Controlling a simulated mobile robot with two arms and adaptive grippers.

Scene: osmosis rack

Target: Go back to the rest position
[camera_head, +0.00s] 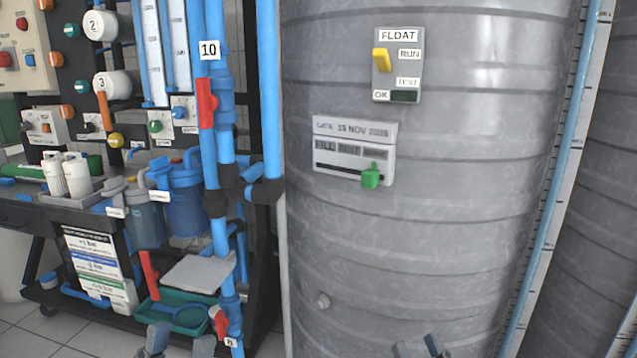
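My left gripper (179,343) shows at the bottom edge, left of the middle, in front of the lower shelf and the blue pipes. Its two grey fingertips stand apart with nothing seen between them. My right gripper (421,346) shows at the bottom edge, right of the middle, in front of the grey tank. Only its fingertips are in view, close together, and their gap is unclear. The rest of both grippers is cut off below the picture.
A large grey tank (430,230) with a float switch panel (407,93) and a fill card (333,155) with a green slider fills the right. Blue pipes (213,165) with red valve handles and a dark rack (60,212) stand left. Tiled floor (50,335) shows lower left.

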